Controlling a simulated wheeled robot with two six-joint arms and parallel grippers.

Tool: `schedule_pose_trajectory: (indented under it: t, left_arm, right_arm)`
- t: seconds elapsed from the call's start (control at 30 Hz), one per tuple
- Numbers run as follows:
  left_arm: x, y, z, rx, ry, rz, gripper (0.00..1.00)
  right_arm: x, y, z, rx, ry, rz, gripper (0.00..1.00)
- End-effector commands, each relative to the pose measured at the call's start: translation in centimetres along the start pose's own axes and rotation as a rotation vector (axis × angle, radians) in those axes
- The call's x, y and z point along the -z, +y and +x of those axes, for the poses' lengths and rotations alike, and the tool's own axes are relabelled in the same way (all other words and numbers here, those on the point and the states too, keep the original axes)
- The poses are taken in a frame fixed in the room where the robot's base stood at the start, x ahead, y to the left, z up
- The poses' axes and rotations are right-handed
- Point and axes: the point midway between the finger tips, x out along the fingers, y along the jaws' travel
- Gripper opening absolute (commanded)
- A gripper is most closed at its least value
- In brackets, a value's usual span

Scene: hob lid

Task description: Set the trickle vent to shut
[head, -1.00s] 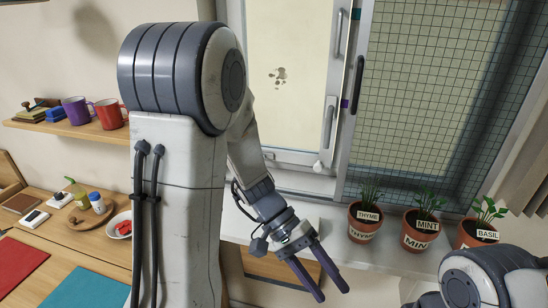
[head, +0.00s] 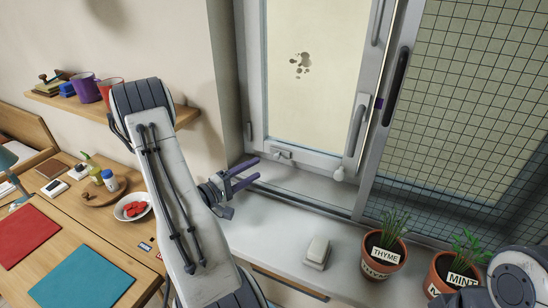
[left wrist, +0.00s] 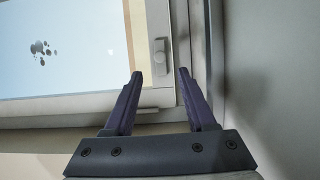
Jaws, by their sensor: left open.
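A small light slider-like fitting (head: 283,153), which I take to be the trickle vent, sits on the bottom rail of the left window sash. My right gripper is out of view.
The sill (head: 255,225) bears a pale block on a small dish (head: 317,252) and potted herbs, thyme (head: 382,262) nearest. The wall stands close on the left.

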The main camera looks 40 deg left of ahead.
Motion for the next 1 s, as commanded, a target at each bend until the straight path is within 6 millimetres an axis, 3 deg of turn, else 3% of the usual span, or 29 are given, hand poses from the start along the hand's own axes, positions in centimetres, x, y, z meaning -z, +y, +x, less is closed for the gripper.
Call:
schedule_pose_trajectory:
  t: [0.2, 0.4, 0.8, 0.93, 0.97, 1.0]
  left_arm:
    - [-0.1, 0.3, 4.3, 0.001, -0.006, -0.002, 0.56]
    - [-0.2, 0.1, 6.9, 0.001, -0.006, -0.001, 0.56]
    - [-0.2, 0.0, 7.8, 0.001, -0.006, -0.001, 0.56]
    - [-0.3, 0.0, 7.8, 0.001, -0.006, -0.002, 0.06]
    - [-0.3, 0.0, 7.8, 0.001, -0.006, -0.001, 0.0]
    - [-0.3, 0.0, 7.8, 0.001, -0.006, -0.002, 0.0]
  right_arm:
    - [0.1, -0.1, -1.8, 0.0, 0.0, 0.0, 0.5]
    - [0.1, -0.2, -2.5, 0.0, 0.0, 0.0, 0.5]
    - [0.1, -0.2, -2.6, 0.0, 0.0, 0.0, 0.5]
    - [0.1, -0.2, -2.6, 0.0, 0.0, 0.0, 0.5]
    - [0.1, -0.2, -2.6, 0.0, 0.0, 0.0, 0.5]
    - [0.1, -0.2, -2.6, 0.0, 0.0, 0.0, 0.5]
